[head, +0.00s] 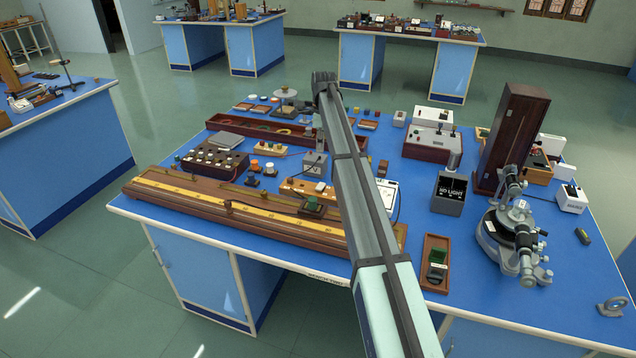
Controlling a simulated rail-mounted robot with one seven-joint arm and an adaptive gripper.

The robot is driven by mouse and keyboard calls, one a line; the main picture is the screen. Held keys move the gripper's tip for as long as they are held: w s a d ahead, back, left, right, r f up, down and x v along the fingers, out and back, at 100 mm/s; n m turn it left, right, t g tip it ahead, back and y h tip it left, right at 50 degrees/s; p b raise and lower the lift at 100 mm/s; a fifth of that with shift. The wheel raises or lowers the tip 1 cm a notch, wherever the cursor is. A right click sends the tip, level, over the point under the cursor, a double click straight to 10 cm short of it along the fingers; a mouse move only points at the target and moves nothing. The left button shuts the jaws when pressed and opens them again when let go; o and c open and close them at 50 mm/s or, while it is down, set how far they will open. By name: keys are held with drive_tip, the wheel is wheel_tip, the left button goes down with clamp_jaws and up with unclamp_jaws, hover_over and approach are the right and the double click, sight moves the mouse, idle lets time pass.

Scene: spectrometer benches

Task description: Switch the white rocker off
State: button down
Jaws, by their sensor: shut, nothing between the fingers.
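No white rocker can be made out for certain at this size. A small white box with a dark top part (572,198) sits at the right of the blue bench. A small white box (399,118) stands near the back edge. Beside it is a larger white-topped unit (433,116). A white-faced box (387,193) is partly hidden behind my arm. My arm rises from the bottom over the middle of the bench to a dark joint near the back. My gripper and its fingers cannot be made out; they seem hidden behind the arm.
A tall dark wooden box (512,140) and a grey spectrometer (512,240) stand at right. A black lamp box (449,193) is left of them. A long wooden bridge (240,212) lies along the front left.

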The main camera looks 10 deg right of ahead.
sight(318, 187)
drive_tip(key=m, duration=0.2)
drive_tip(key=shift+s+m, duration=0.15)
drive_tip(key=shift+m, duration=0.25)
drive_tip(key=f+p, duration=0.1)
drive_tip(key=f, duration=0.3)
drive_tip(key=s+f+p, duration=0.1)
drive_tip(key=f+p, duration=0.1)
drive_tip(key=f, duration=0.3)
drive_tip(key=a+f+p, duration=0.1)
drive_tip(key=f, duration=0.3)
drive_tip(key=shift+s+f, duration=0.35)
drive_tip(key=shift+f, duration=0.05)
